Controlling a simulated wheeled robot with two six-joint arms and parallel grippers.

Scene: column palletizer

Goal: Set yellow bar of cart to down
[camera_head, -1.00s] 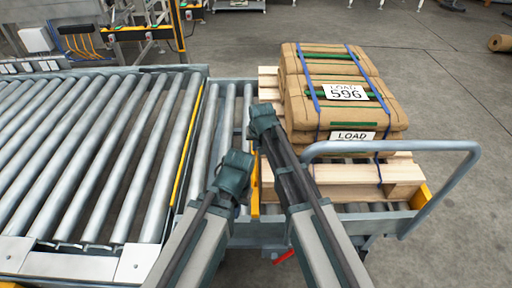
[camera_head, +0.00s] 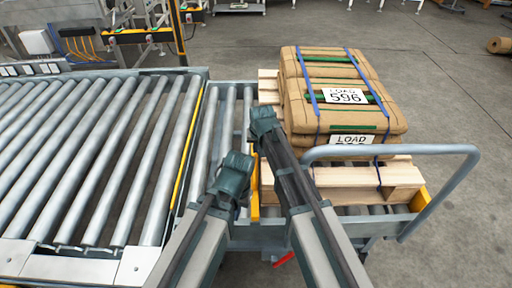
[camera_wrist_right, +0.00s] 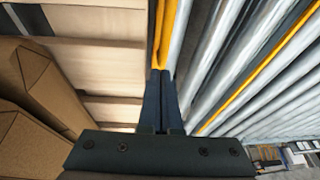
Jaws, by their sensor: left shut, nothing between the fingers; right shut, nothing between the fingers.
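The cart (camera_head: 330,234) carries a wooden pallet (camera_head: 395,176) with strapped brown sacks (camera_head: 315,68). Its yellow bar (camera_head: 254,200) shows as a short strip at the cart's left side, between the pallet and the rollers, partly hidden by my right arm. My right gripper (camera_head: 262,114) is shut and empty over the pallet's left edge. In the right wrist view the yellow bar (camera_wrist_right: 172,35) runs from the top edge to the shut fingertips (camera_wrist_right: 160,75); contact cannot be told. My left gripper (camera_head: 238,160) is shut and empty, lower and left, over the cart's left rollers.
A roller conveyor (camera_head: 85,150) with a yellow strip along its right edge fills the left side. The cart's grey handle rail (camera_head: 410,149) stands at the right. A yellow block (camera_head: 420,198) sits at the cart's right corner. Open floor (camera_head: 455,100) lies at the right.

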